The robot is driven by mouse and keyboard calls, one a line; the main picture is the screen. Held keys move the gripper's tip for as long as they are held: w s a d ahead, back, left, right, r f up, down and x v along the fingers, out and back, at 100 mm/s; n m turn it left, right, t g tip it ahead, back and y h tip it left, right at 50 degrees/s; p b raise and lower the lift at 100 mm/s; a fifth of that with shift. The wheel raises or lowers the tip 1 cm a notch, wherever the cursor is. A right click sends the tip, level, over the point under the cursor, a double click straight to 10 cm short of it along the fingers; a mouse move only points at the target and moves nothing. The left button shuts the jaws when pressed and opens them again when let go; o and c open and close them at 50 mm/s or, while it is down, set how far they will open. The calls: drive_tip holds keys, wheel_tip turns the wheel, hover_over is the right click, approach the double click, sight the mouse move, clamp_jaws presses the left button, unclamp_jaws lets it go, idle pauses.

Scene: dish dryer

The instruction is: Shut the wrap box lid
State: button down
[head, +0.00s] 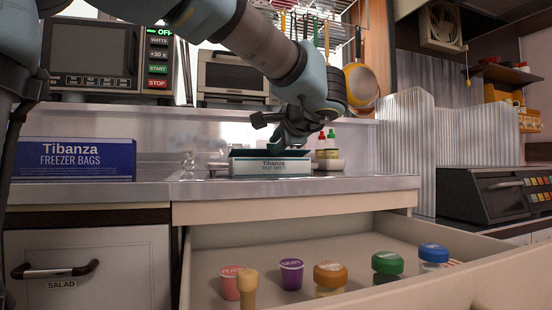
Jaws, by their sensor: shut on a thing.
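My gripper (290,146) comes down from above at the middle of the box top. Its fingers are at the lid and look closed on it. The fingertips are partly hidden against the lid and box, so the exact contact is hard to see.
A blue freezer bags box (77,160) stands on the counter at left. Sauce bottles (326,146) stand behind the wrap box at right. Below, an open drawer (400,220) sticks out with several small jars and cups. Utensils and a yellow pan (361,85) hang behind my arm.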

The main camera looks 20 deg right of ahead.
drive_tip(key=shift+f+b, duration=0.1)
drive_tip(key=shift+b, duration=0.25)
drive_tip(key=c, duration=0.8)
unclamp_jaws()
drive_tip(key=shift+s, duration=0.1)
